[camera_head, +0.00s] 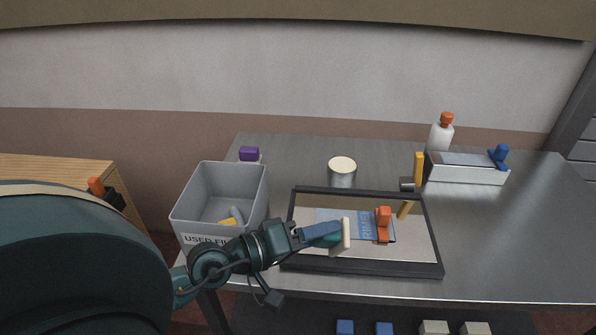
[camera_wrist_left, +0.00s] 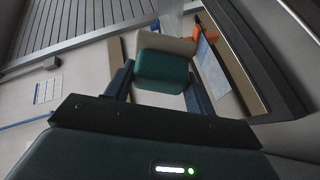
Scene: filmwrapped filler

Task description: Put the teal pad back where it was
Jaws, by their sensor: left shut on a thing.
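My left gripper (camera_head: 334,234) reaches in over the left-middle part of a black-framed tray (camera_head: 365,268) and is shut on the teal pad (camera_head: 347,236). The pad is a teal block with a cream face, and its cream side points right in the head view. In the left wrist view the teal pad (camera_wrist_left: 162,72) sits between the two blue fingers of my left gripper (camera_wrist_left: 160,85). The pad appears held above the tray; the exact gap is unclear. My right gripper is not in view.
The table's right is clear.

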